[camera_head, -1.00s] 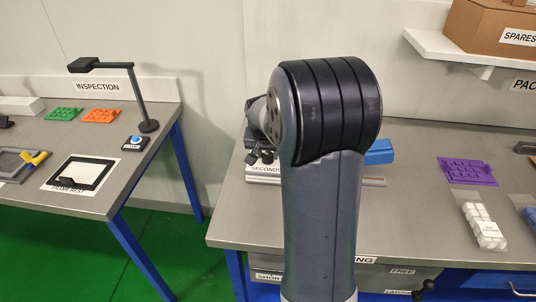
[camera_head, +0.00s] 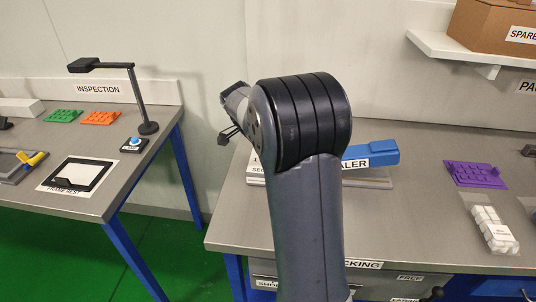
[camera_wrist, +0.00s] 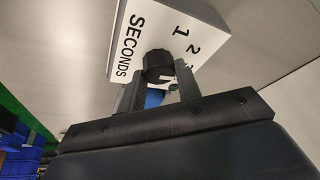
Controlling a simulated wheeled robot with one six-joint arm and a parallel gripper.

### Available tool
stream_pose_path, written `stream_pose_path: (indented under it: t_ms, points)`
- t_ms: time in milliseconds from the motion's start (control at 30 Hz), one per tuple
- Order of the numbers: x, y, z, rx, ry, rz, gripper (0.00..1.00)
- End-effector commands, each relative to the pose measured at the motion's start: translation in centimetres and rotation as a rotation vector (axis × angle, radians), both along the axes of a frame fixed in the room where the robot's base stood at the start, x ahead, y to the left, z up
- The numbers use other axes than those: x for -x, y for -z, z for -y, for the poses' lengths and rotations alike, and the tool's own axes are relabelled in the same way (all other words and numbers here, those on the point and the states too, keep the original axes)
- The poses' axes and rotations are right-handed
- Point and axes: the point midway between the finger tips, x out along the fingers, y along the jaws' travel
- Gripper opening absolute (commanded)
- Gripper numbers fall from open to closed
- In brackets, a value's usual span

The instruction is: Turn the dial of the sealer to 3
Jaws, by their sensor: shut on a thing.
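The sealer stands on the middle bench in the head view, its blue arm (camera_head: 372,152) showing right of my arm. My arm hides much of its body. In the wrist view its white face (camera_wrist: 150,25) carries the word SECONDS and the numbers 1 and 2, with a further mark partly hidden. The black dial (camera_wrist: 158,62) is between the fingertips of my gripper (camera_wrist: 158,82), which is shut on it. I cannot tell which number the dial points to. In the head view my fingertips are not clearly seen.
A purple tray (camera_head: 473,174) and a bag of white pieces (camera_head: 492,230) lie right of the sealer. A shelf (camera_head: 480,55) with a carton (camera_head: 495,30) hangs above. The inspection bench (camera_head: 105,190) with a lamp (camera_head: 142,100) stands left, across a gap.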

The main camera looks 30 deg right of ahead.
Motion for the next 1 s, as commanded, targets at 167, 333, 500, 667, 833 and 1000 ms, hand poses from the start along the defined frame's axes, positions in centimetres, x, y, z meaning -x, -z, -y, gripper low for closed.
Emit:
stream_pose_path:
  t_ms: [167,333,500,667,833,1000]
  points:
    - [-0.09,-0.02,-0.04,-0.001,0.074,0.001,0.09]
    - [-0.11,0.00,-0.04,-0.001,0.113,0.000,0.09]
    - [-0.11,-0.01,-0.05,-0.002,0.128,0.001,0.09]
    - [-0.11,-0.01,-0.05,-0.002,0.128,0.001,0.09]
    - [-0.11,-0.01,-0.05,-0.002,0.128,0.001,0.33]
    - [-0.10,-0.01,-0.04,-0.002,0.127,0.001,0.47]
